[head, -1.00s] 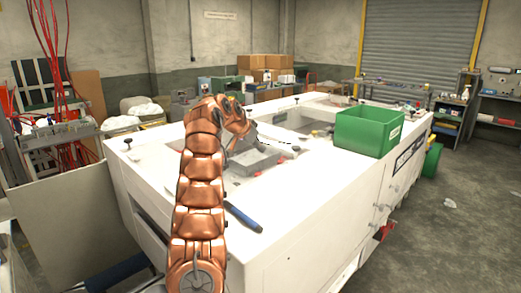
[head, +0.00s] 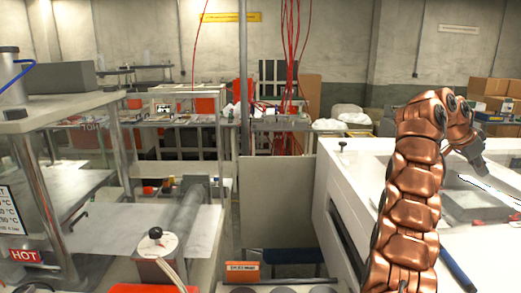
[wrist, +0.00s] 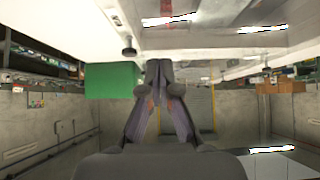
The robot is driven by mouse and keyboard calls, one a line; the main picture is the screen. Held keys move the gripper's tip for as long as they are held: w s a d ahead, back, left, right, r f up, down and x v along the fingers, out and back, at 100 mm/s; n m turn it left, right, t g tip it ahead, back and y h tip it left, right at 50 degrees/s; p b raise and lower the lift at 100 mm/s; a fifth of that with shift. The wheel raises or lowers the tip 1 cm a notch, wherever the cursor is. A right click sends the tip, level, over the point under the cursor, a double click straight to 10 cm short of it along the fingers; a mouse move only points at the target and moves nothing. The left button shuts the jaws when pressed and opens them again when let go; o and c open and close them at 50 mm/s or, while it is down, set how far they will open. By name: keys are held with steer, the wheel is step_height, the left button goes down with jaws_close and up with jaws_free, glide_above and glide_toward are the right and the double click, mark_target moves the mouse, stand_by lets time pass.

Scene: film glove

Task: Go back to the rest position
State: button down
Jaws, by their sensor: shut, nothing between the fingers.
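My copper-coloured arm reaches over the white machine top (head: 345,172) at the right of the head view. My gripper (head: 484,172) is at the arm's far end, above the recessed grey area of the machine. In the wrist view my gripper (wrist: 159,66) has its two fingers together at the tips, with nothing between them. The wrist picture looks upside down.
A blue-handled tool (head: 457,270) lies on the machine top beside my arm. A green bin (wrist: 113,82) shows in the wrist view. A steel press with a HOT label (head: 25,255) stands at left. Cardboard boxes (head: 490,88) are at back right.

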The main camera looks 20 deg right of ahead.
steer(key=w+a+n+t, duration=0.2)
steer(key=w+a+n, duration=0.2)
steer(key=w+a, duration=0.35)
steer(key=w+a+f+n+t+y, duration=0.1)
steer(key=a+f+n+y, duration=0.3)
steer(key=a, duration=0.9)
steer(key=a+f+n+t, duration=0.1)
steer(key=a+n, duration=0.4)
steer(key=a, duration=0.9)
steer(key=s+a+f+n+g+y, duration=0.1)
steer(key=s+a+f+n, duration=0.2)
steer(key=s+a, duration=0.6)
steer(key=s+a+f+n+g+y, duration=0.1)
steer(key=s+a+f+n+y, duration=0.1)
steer(key=s+a+f, duration=0.6)
steer(key=s+a+f+n+g+y, duration=0.1)
steer(key=s+a+f+n, duration=0.2)
steer(key=s+a+f, duration=0.3)
steer(key=s+a, duration=0.4)
steer(key=s, duration=0.2)
steer(key=shift+s+a+n, duration=0.15)
steer(key=shift+s+n, duration=0.15)
